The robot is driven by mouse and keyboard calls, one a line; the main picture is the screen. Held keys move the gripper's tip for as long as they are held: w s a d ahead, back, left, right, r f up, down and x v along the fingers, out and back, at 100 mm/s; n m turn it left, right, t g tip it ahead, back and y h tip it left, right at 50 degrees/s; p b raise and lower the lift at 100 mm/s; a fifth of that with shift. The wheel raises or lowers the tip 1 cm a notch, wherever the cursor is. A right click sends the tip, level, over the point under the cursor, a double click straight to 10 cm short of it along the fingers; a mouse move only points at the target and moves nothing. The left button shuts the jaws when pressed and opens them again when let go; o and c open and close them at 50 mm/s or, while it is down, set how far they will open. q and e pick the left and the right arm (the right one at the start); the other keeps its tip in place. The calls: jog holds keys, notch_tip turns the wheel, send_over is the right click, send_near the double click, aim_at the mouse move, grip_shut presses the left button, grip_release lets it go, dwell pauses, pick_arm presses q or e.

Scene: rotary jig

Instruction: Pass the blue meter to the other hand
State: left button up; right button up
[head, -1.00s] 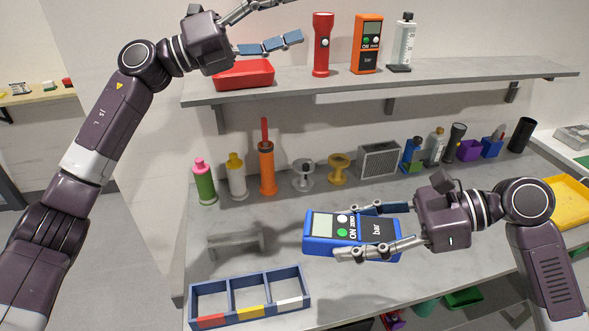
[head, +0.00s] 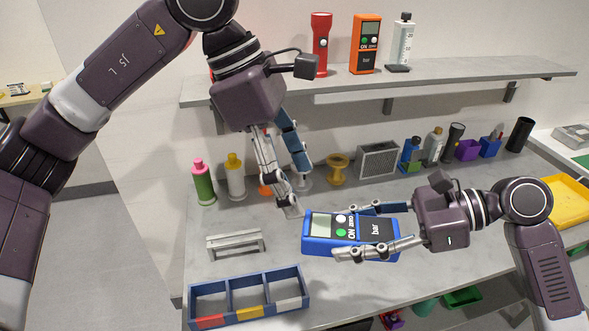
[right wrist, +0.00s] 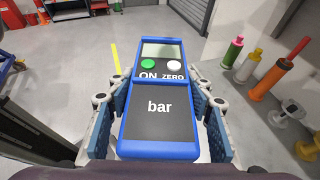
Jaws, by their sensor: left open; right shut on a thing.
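The blue meter (head: 318,226), with a grey screen and green and white buttons, is held level above the bench in the head view. My right gripper (head: 362,229) is shut on its lower half, one finger along each long side. In the right wrist view the meter (right wrist: 158,110) lies between both fingers, its screen end pointing away from the palm. My left gripper (head: 300,198) is open and empty, pointing down behind and slightly left of the meter's screen end. It looks close to the meter, but I cannot tell the exact gap.
A blue three-compartment tray (head: 250,297) and a grey stand (head: 236,243) sit on the bench at left. Bottles, spools and a speaker-like grey box (head: 379,160) line the back. A shelf (head: 450,72) above holds a red flashlight (head: 321,44) and an orange meter (head: 365,43).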

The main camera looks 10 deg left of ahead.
aim_at(320, 224)
pick_arm(q)
jog(key=x, duration=1)
jog(key=shift+d+f, duration=0.25)
jog(key=shift+f, duration=0.05)
jog(key=c, duration=1.2)
jog(key=shift+c, duration=0.9)
pick_arm(e)
jog(key=o, duration=1.4)
